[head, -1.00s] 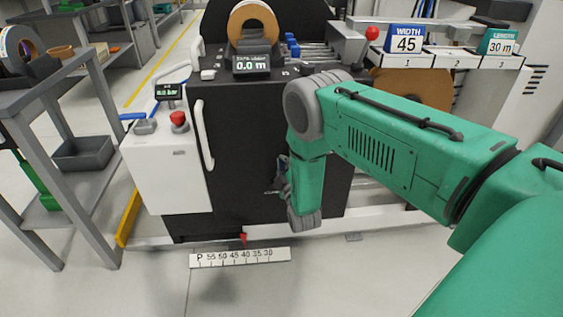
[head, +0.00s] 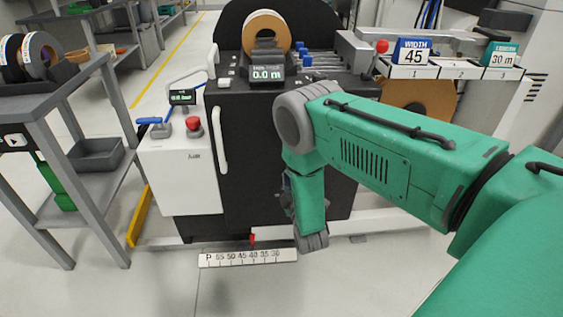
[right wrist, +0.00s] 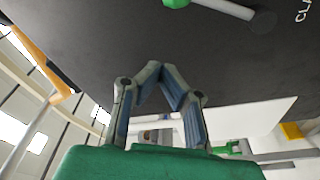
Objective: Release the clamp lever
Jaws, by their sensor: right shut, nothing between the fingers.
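A grey lever (right wrist: 232,9) with a green knob (right wrist: 176,3) shows at the top edge of the right wrist view, on the machine's dark panel (right wrist: 105,35). The letters "CLA" are printed beside it, cut off by the picture edge. My right gripper (right wrist: 163,72) is shut and empty, its fingers meeting in a point below the lever and apart from it in the picture. In the head view my right gripper (head: 287,190) shows only in part beside my green arm, in front of the black machine front (head: 252,150). The lever cannot be made out there. My left gripper is not in view.
A white cabinet (head: 180,180) with a blue handle (head: 152,121) and a red button (head: 193,124) stands left of the machine. A white vertical handle (head: 220,140) sticks out nearby. A grey shelf (head: 70,92) stands further left. A scale strip (head: 247,258) lies on the floor.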

